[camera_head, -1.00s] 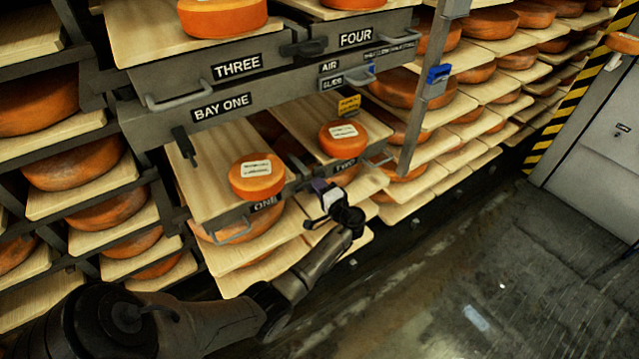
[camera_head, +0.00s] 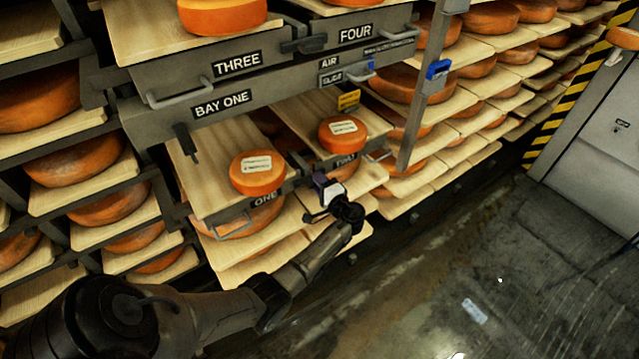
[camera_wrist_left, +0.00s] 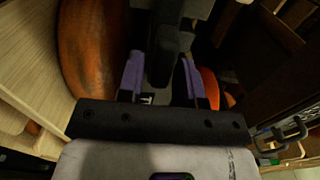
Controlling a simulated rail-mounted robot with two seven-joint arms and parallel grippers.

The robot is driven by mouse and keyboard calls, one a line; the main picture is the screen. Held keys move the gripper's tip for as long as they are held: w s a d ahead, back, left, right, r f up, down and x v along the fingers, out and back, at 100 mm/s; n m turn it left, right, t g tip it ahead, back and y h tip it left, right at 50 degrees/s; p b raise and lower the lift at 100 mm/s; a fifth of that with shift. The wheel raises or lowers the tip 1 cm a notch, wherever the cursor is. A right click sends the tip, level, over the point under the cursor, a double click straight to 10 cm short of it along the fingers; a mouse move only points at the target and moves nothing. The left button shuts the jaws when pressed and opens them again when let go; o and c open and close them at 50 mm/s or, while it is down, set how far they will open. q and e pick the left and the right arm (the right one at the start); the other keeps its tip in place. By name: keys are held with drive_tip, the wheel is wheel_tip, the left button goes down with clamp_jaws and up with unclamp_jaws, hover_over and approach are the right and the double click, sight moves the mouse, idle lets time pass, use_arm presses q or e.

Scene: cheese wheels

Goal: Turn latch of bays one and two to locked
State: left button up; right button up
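The dark latch of bays one and two (camera_head: 303,168) sits between the two lower drawers, mostly hidden behind my left gripper (camera_head: 322,188). Drawer one (camera_head: 222,222) is on the left and drawer two (camera_head: 366,153) on the right. In the left wrist view, the purple fingers of my left gripper (camera_wrist_left: 163,78) stand on both sides of a dark block, apparently the latch (camera_wrist_left: 170,45). I cannot tell whether they press on it. The latch's exact turn is hidden. My right gripper is not in view.
Orange cheese wheels stand on drawer one (camera_head: 257,173) and drawer two (camera_head: 342,133). Another dark latch (camera_head: 304,45) sits above between bays three and four. A rack post (camera_head: 424,90) stands to the right.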

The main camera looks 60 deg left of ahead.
use_arm(q)
drive_tip(key=shift+o, duration=0.9)
drive_tip(key=shift+d, duration=0.2)
drive_tip(key=d+p, duration=0.2)
drive_tip(key=d, duration=1.1)
drive_tip(key=shift+w+d+p, duration=0.2)
drive_tip(key=shift+d+p, duration=0.05)
drive_tip(key=shift+p, duration=0.05)
